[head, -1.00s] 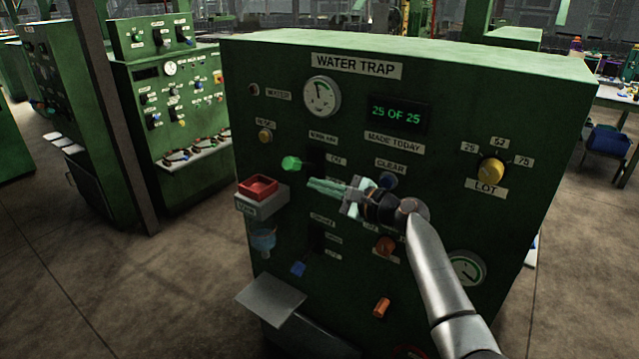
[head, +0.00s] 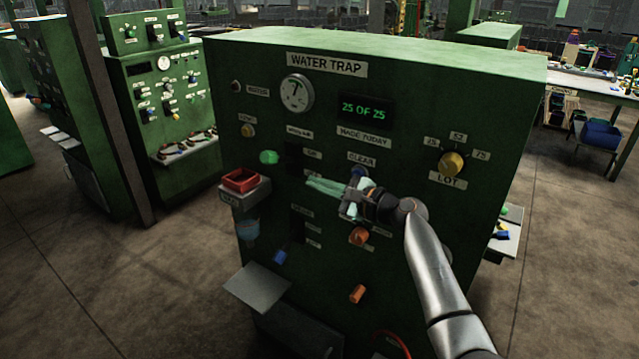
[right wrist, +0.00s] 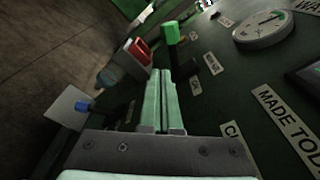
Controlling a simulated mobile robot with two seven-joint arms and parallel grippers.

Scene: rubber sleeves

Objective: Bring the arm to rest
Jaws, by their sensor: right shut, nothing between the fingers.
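My right gripper (head: 312,184) is in front of the green water trap panel (head: 430,240), with its pale green fingers together and nothing between them. Its fingers point left, toward the green knob (head: 269,157) and the red tray (head: 240,180). In the right wrist view the two fingers (right wrist: 158,75) lie side by side, shut. My right arm (head: 437,275) comes in from the lower right. My left gripper is in neither view.
The panel carries a gauge (head: 297,93), a display reading 25 OF 25 (head: 366,110), a yellow lot knob (head: 452,163) and orange knobs (head: 357,294). A grey shelf (head: 257,287) juts out at lower left. Floor (head: 90,270) is open to the left.

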